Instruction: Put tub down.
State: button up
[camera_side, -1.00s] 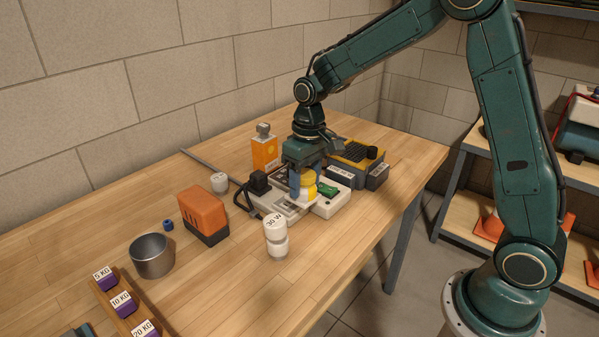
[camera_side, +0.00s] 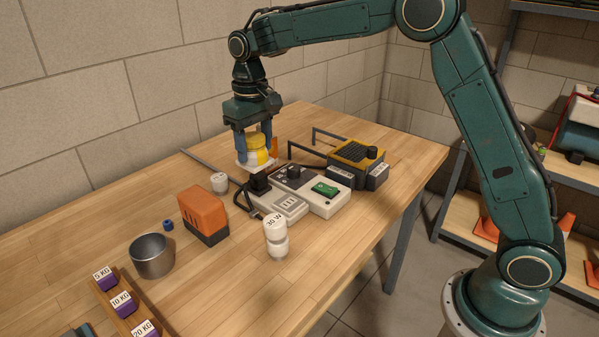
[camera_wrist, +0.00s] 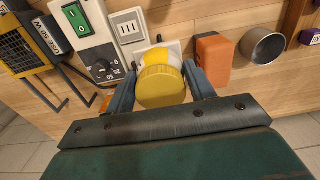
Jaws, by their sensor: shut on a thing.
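A yellow tub (camera_side: 257,150) with a ribbed round lid is held between the blue-grey fingers of my gripper (camera_side: 254,152). A pale flat square piece (camera_side: 249,165) shows at its underside; I cannot tell if it is part of the tub. The tub is upright and raised above the table, near the back end of the grey switch unit. In the wrist view the tub (camera_wrist: 161,87) sits between both fingers, lid toward the camera. My gripper is shut on it. An orange bottle (camera_side: 273,147) is mostly hidden behind the tub.
The front table middle (camera_side: 225,290) is clear.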

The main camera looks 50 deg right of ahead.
jog(key=shift+w+a+r, duration=0.5)
jog(key=shift+a+r, duration=0.3)
jog(key=shift+r, duration=0.1)
jog(key=shift+w+a+r, duration=0.45)
jog(key=shift+a+r, duration=0.35)
jog(key=shift+r, duration=0.1)
notch_tip(320, 180, down, 16)
jog(key=shift+r, duration=0.1)
send_over(247, 224)
jog(key=shift+f, duration=2.15)
jog(key=o, duration=0.7)
jog(key=shift+f, duration=0.15)
